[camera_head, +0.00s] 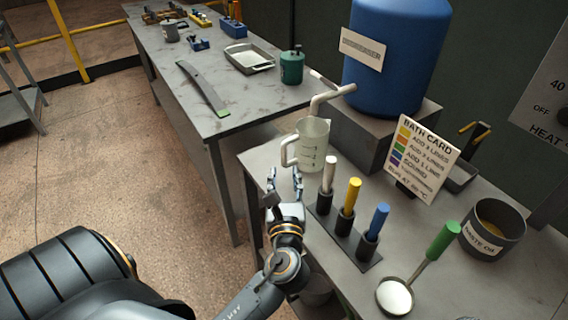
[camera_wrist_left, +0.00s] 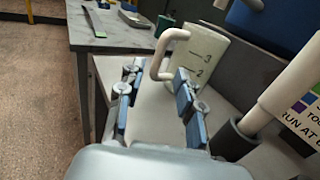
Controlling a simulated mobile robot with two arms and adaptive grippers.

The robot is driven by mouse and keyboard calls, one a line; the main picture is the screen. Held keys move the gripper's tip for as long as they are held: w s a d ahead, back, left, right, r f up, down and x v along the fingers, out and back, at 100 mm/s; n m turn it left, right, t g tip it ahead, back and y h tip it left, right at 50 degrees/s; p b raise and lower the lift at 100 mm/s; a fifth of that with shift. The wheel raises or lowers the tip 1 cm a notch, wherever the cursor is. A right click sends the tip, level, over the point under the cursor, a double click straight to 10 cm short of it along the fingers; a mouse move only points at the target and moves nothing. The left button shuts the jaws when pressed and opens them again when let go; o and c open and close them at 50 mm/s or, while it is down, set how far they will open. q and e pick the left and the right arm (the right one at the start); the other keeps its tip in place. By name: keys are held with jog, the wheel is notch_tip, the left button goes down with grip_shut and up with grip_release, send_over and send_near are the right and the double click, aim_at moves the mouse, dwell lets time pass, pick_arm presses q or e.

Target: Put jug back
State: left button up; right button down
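The jug (camera_head: 312,143) is pale, with marked lines and a handle on its left side. It stands upright on the near grey table under the white spout of the blue tank. It also shows in the left wrist view (camera_wrist_left: 205,62), with its handle towards the fingers. My left gripper (camera_head: 284,178) is open and empty, just in front of the jug. Its two fingers (camera_wrist_left: 158,100) stand apart, and the handle shows beyond the gap between them. I cannot tell whether a finger touches the jug. My right gripper is not in view.
A rack (camera_head: 342,236) with white, yellow and blue handled tools stands right of my gripper. Near it are a green-handled ladle (camera_head: 395,296), a waste oil pot (camera_head: 493,228) and the bath card (camera_head: 423,155). The blue tank (camera_head: 397,50) stands behind. A second table (camera_head: 165,62) holds several items.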

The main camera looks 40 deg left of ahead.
pick_arm(q)
jog(key=v, duration=0.4)
jog(key=shift+s+d, duration=0.15)
jog(key=shift+s, duration=0.05)
dwell(0.4)
